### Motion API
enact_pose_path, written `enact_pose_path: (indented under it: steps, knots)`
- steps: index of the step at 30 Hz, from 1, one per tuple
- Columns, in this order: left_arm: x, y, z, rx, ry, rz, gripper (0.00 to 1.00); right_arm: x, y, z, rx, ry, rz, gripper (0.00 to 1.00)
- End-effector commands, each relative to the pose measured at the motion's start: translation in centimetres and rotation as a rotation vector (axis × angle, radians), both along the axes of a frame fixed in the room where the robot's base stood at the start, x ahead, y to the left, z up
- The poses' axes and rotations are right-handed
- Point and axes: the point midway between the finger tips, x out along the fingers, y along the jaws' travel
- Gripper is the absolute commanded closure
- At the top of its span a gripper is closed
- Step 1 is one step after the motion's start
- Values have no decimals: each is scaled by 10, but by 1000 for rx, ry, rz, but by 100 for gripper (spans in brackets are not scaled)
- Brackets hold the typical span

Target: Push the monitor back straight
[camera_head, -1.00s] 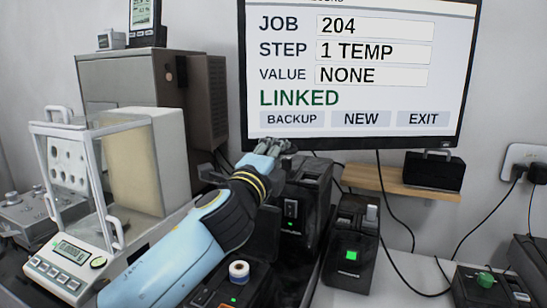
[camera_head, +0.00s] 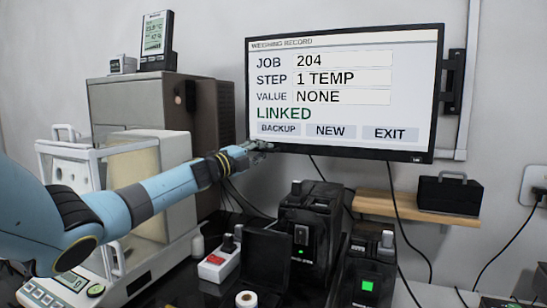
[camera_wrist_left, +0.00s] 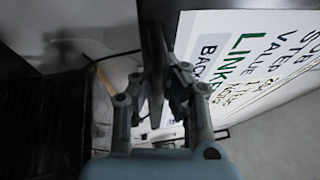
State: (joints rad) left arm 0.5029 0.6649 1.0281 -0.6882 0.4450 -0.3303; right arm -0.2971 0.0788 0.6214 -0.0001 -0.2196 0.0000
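The monitor (camera_head: 345,95) shows a weighing record screen with JOB 204, STEP 1 TEMP and VALUE NONE. It stands out from the wall, angled, and its right side looks taller than its left. A dark wall bracket (camera_head: 453,80) shows past its right edge. My left gripper (camera_head: 262,146) is at the monitor's lower left corner. In the left wrist view, the gripper (camera_wrist_left: 157,105) has its fingers close to the monitor's dark edge (camera_wrist_left: 153,25), with the slanted screen on the right. Contact and finger opening are unclear. My right gripper is out of view.
A tall grey cabinet (camera_head: 165,90) stands left, behind a glass-sided balance (camera_head: 75,165). Dark devices (camera_head: 310,225) crowd the bench below. Cables hang below the screen.

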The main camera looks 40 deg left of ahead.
Motion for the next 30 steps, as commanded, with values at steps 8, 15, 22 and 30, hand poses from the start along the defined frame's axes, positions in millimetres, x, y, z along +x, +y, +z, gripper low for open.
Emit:
enact_pose_path:
  steps: [8,15,22,30]
  knots:
    - [-3,10,-6,2,11,-4,100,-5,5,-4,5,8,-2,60]
    - [-3,11,-5,2,11,-2,100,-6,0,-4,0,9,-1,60]
    - [-3,11,-4,1,9,-1,72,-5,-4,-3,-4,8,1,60]
    - [-2,11,-2,1,6,-3,66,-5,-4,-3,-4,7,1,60]
